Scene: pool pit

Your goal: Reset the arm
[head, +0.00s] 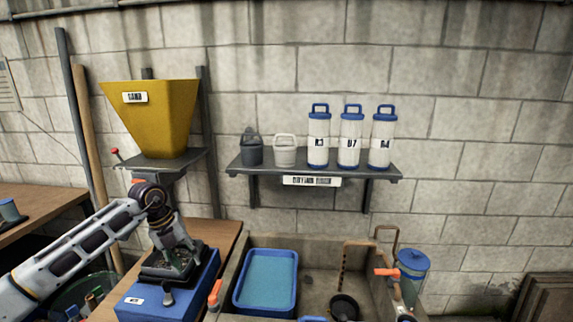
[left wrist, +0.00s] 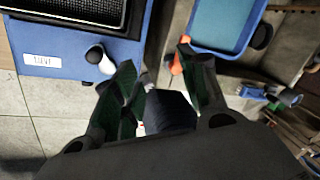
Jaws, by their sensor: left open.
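My left arm (head: 85,245) reaches in from the left. Its gripper (head: 178,262) points down in front of the yellow sand hopper, over the blue box with a black top. In the left wrist view the two dark green fingers of my left gripper (left wrist: 157,85) stand apart, with nothing clearly held between them. The labelled blue box (left wrist: 65,62) lies to their upper left there, with a black-and-white knob (left wrist: 98,56) on its side. My right gripper is not in view.
The yellow hopper (head: 150,110) stands behind my left wrist. A wall shelf (head: 320,169) holds two buckets and three white-and-blue canisters. A concrete basin (head: 325,255) holds a blue tray (head: 266,282). An orange-handled valve (head: 385,272) and a blue-lidded container (head: 412,268) stand at right.

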